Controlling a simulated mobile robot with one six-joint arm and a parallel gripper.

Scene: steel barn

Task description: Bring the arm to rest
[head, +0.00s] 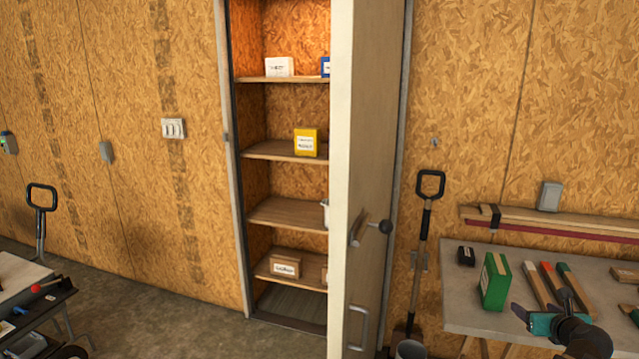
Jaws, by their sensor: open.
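My gripper (543,304) shows at the lower right, dark with a teal part. Its jaws are open, and I see nothing held between them. It is in front of the workbench (465,312), and part of the bench top is hidden behind it. My arm comes in from the bottom right, and most of it is out of view. I cannot tell how high the gripper is above the bench.
A tall cabinet stands with its door (367,130) swung open toward me. Its shelves hold a yellow box (306,142), a white box (279,67) and others. A green box (495,281) stands on the bench. A shovel (427,230) leans between. Floor (190,315) at left centre is clear.

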